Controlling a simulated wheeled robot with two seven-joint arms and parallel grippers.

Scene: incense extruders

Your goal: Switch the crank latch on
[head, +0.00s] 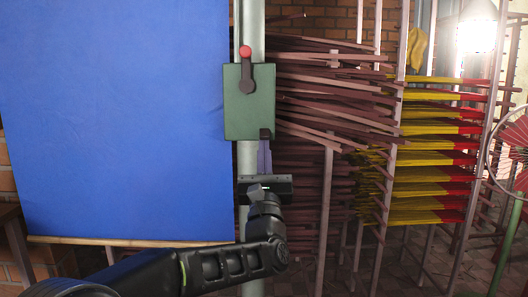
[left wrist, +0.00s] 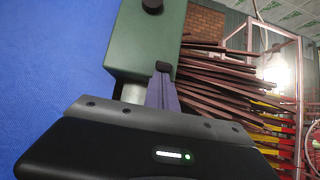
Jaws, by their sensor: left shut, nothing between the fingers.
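The crank latch is a dark lever with a red knob (head: 245,52) on a green box (head: 236,115) fixed to a grey post. In the head view the lever points up, with its pivot in the upper part of the box. My left gripper (head: 265,137) is shut and empty, its fingertips at the lower right corner of the box, below the lever. In the left wrist view the shut fingers (left wrist: 162,72) overlap the bottom of the green box (left wrist: 140,45); I cannot tell whether they touch it. The dark pivot (left wrist: 152,5) shows at the top edge there. My right gripper is not in view.
A large blue panel (head: 110,120) stands left of the post (head: 250,20). Racks of brown incense sticks (head: 330,90) lie close behind and right of the box. Yellow and red bundles (head: 430,170) and a bright lamp (head: 477,35) are farther right.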

